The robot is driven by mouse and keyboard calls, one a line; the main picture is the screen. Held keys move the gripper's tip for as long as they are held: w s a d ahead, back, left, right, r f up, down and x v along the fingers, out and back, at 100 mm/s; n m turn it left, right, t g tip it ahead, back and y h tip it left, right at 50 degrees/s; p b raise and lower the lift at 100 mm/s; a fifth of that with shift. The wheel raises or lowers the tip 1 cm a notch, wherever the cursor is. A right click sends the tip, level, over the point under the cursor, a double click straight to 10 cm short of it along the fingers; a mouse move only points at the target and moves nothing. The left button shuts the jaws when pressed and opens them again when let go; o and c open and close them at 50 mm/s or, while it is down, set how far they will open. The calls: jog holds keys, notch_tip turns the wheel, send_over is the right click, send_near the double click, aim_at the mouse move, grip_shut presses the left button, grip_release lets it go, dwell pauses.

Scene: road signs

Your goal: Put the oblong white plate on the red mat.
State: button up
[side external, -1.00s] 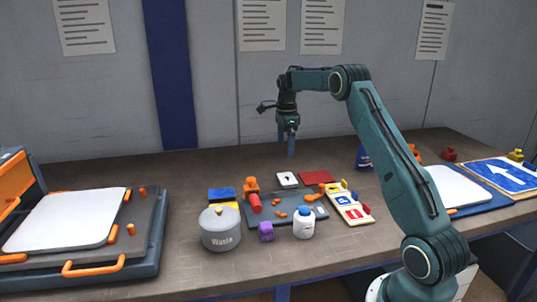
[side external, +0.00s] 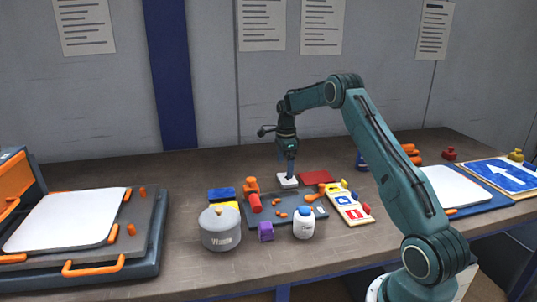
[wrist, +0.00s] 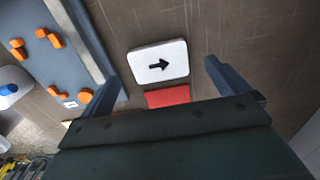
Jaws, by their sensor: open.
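The oblong white plate (side external: 284,182) lies flat on the table at mid-picture in the side view. In the wrist view the plate (wrist: 146,53) shows a black arrow. The red mat (side external: 317,177) lies just right of it in the side view. In the wrist view the mat (wrist: 168,97) is partly hidden by my gripper's body. My gripper (side external: 291,173) points down at the plate. In the wrist view its fingers (wrist: 158,63) are apart, one to each side of the plate.
A grey tray (side external: 262,214) with orange pieces lies in front of the plate. A sign board (side external: 352,212) lies to the right.

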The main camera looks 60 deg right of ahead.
aim_at(285, 179)
jog(key=shift+s+a+f, duration=0.1)
jog(key=shift+f, duration=2.35)
jog(key=c, duration=1)
jog(key=shift+r, duration=0.2)
notch_tip(285, 179, up, 20)
jog(key=shift+f, duration=0.15)
